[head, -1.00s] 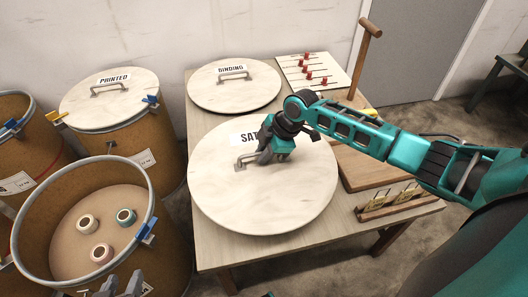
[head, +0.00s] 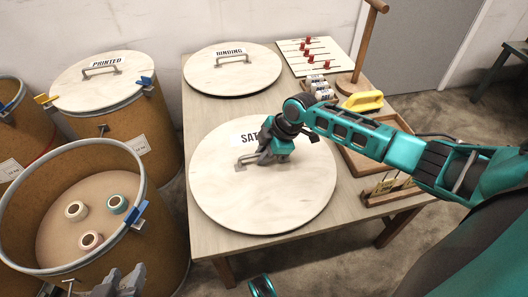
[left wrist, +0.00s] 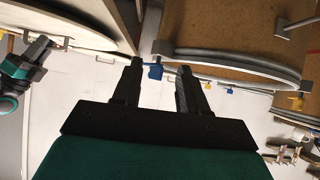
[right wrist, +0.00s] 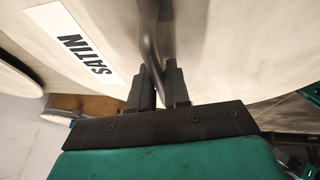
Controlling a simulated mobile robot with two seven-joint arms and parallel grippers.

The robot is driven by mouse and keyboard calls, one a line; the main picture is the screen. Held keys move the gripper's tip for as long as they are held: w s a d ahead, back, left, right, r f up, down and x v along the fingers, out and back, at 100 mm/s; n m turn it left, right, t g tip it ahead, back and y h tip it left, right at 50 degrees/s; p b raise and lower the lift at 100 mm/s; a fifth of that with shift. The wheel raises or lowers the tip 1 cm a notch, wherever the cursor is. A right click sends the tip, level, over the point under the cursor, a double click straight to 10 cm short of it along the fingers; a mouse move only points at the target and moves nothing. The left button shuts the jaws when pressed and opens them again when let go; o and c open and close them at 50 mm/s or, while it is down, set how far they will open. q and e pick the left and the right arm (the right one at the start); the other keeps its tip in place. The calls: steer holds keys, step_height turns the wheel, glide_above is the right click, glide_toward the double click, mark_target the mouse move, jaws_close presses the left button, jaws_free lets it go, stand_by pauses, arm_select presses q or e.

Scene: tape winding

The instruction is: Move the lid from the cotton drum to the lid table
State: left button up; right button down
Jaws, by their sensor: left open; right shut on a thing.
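A round pale lid labelled SATIN (head: 262,205) is over the front of the wooden table (head: 215,262); whether it touches the table is unclear. My right gripper (head: 252,161) is shut on its metal handle, which also shows between the fingers in the right wrist view (right wrist: 149,40). My left gripper (head: 122,278) is open and empty, low by the open drum (head: 140,230); its spread fingers show in the left wrist view (left wrist: 159,72). A lid labelled PRINTED (head: 104,80) covers the drum behind. I see no label reading cotton.
A lid labelled BINDING (head: 232,75) lies at the table's back. The open drum holds tape rolls (head: 76,210).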

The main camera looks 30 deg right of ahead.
steer(key=shift+r, duration=0.1)
steer(key=c, duration=1.1)
jaws_free()
steer(key=shift+o, duration=0.4)
steer(key=shift+s, duration=0.1)
steer(key=p+v, duration=0.4)
steer(key=v, duration=0.8)
steer(key=shift+r+p, duration=0.3)
steer(key=shift+r, duration=0.1)
steer(key=shift+d, duration=0.1)
